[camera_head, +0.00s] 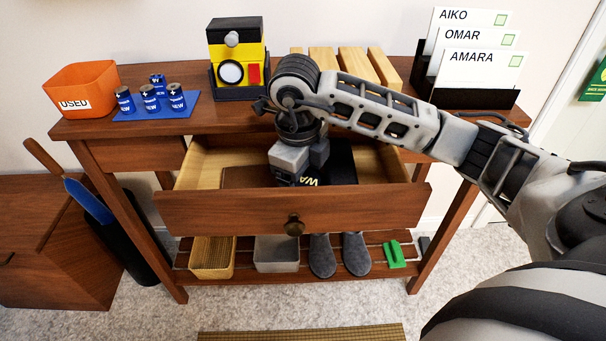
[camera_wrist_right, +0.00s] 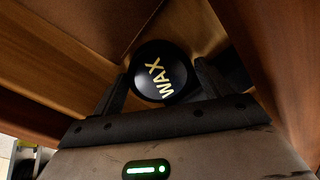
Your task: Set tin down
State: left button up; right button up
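The black round tin with gold WAX lettering (camera_wrist_right: 155,88) sits between the two fingers of my right gripper (camera_wrist_right: 165,85) in the right wrist view, its lid facing the camera. My right gripper (camera_head: 300,172) reaches down into the open drawer (camera_head: 205,207) in the head view and is shut on the tin. There the drawer front and the gripper hide most of the tin, and only part of its lettering (camera_head: 310,182) shows. I cannot tell whether the tin touches the drawer floor. My left gripper is not in view.
A brown flat piece (camera_head: 243,177) and a black item (camera_head: 343,163) lie inside the drawer near the gripper. On the tabletop stand an orange bin (camera_head: 80,85), several batteries on a blue mat (camera_head: 130,112), a yellow-black device (camera_head: 250,65) and a card holder (camera_head: 480,97).

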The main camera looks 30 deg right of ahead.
aim_at(300, 184)
jog(key=shift+r, duration=0.3)
pick_arm(q)
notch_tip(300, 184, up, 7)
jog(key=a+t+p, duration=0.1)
jog(key=p, duration=0.3)
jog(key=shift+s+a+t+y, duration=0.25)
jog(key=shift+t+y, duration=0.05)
pick_arm(e)
notch_tip(300, 184, up, 12)
jog(key=a, duration=0.1)
jog(key=shift+s+f, duration=0.15)
jog(key=shift+s, duration=0.15)
jog(key=shift+a, duration=0.1)
